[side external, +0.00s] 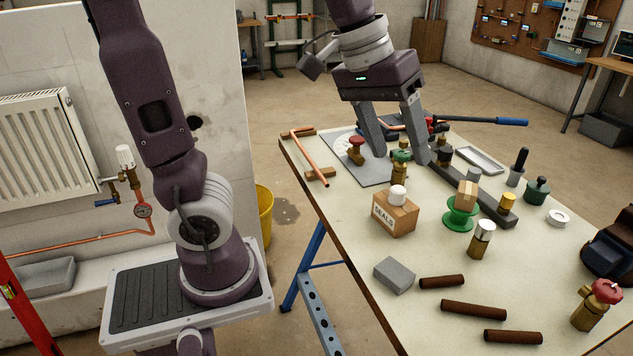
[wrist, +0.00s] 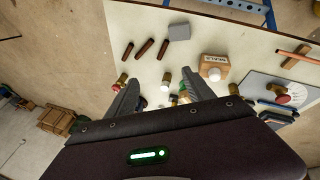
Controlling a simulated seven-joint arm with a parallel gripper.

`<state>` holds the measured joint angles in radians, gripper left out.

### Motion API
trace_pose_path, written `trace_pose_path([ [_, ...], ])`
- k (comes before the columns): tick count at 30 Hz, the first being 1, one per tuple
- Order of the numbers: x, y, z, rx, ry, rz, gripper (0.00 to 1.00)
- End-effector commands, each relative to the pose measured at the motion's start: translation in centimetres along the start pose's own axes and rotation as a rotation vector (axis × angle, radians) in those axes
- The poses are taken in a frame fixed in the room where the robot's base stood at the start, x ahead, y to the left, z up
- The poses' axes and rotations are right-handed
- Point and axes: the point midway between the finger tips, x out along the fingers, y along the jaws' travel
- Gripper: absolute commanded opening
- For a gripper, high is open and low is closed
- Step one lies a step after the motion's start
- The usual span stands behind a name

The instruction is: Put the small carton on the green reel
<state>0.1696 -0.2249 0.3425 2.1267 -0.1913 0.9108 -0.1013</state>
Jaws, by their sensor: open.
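The small carton (side external: 467,194) is a little tan box with a paler tape stripe. In the side external view it sits on top of the green reel (side external: 460,216), which stands upright on the table right of the SEALS box. My gripper (side external: 398,157) is open, its fingers pointing down over the far part of the table, behind and left of the reel. It is apart from the carton, and I see nothing held between the fingers. In the wrist view the open fingers (wrist: 160,78) show, but I cannot make out the carton or reel clearly there.
The SEALS box (side external: 394,217) with a white knob on top stands left of the reel. A grey block (side external: 394,275) and brown rods (side external: 473,309) lie nearer. Several valves crowd the dark rail (side external: 470,187) behind.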

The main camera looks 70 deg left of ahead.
Motion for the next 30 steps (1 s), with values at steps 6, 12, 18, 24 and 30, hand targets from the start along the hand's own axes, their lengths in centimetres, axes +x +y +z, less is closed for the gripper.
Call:
trace_pose_path([
  [6, -1.9, -2.7, 11.5, 0.349, 0.137, -0.094, 0.61],
  [12, -1.4, -3.7, 13.4, 0.416, 0.163, -0.142, 0.61],
  [18, -1.5, -3.7, 13.3, 0.414, 0.162, -0.139, 0.61],
  [24, -1.5, -3.6, 13.3, 0.413, 0.162, -0.138, 0.61],
  [30, -1.5, -3.6, 13.3, 0.413, 0.162, -0.138, 0.61],
])
